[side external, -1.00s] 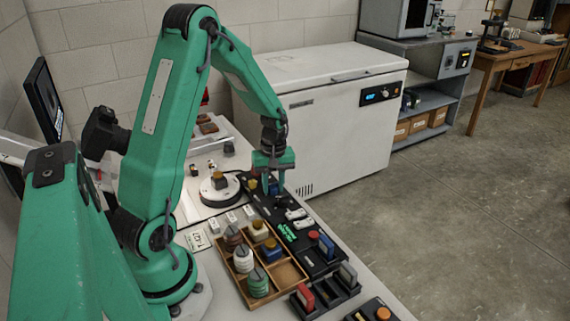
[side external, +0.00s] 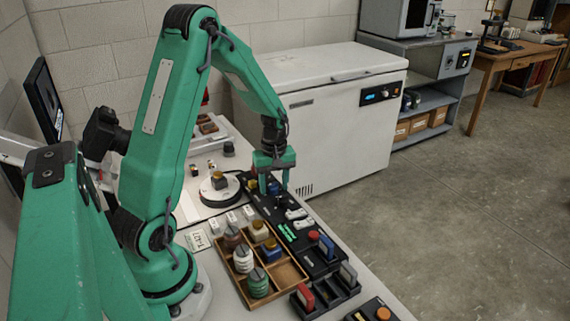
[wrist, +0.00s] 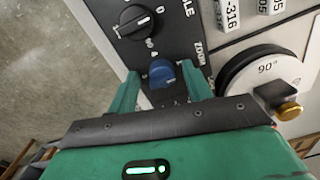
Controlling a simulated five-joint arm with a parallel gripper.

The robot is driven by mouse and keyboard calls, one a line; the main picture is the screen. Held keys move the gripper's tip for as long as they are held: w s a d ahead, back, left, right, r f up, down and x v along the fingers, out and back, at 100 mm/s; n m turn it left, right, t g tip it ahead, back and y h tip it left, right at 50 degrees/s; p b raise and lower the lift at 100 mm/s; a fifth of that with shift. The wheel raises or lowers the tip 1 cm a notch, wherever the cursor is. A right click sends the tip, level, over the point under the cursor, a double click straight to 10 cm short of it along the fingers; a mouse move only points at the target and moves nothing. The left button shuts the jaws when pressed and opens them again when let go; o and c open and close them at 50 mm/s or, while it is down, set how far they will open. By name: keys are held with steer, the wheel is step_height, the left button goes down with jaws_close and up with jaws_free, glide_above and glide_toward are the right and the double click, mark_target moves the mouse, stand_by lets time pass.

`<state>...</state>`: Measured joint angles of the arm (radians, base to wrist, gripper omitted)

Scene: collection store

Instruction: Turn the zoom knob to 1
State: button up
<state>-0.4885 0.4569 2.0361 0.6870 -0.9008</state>
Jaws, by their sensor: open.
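The zoom knob is a blue round knob (wrist: 163,74) on a black panel (wrist: 172,30), beside the printed word ZOOM in the wrist view. My gripper (wrist: 163,84) is open, with one green finger on each side of the knob. I cannot tell whether either finger touches it. The knob's pointer and most of its scale are hidden or too small to read. In the side view, my gripper (side external: 274,184) points down over the far end of the panel (side external: 310,254), with blue showing between its fingers.
A black knob (wrist: 136,22) with a white pointer sits close by on the panel. A round turntable marked 90° (wrist: 262,78) and a brass knob (wrist: 290,110) are to the right. A wooden tray (side external: 287,273) holds several small items. A white chest freezer (side external: 340,130) stands behind.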

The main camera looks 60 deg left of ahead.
mark_target(275, 183)
steer(key=shift+r, duration=0.1)
steer(key=shift+w+a+r, duration=0.1)
steer(key=shift+r, duration=3.7)
steer(key=shift+r, duration=0.1)
steer(key=shift+d+r, duration=0.25)
steer(key=shift+d, duration=0.05)
steer(key=s+d+r+m+t, duration=0.3)
steer(key=s+d+r+m, duration=0.3)
steer(key=d+m, duration=0.2)
steer(key=s+d+r+m+t, duration=0.3)
steer(key=s+d+r+m, duration=0.4)
steer(key=d, duration=0.3)
steer(key=shift+r+m, duration=0.3)
steer(key=shift+m, duration=0.2)
steer(key=shift+d, duration=0.1)
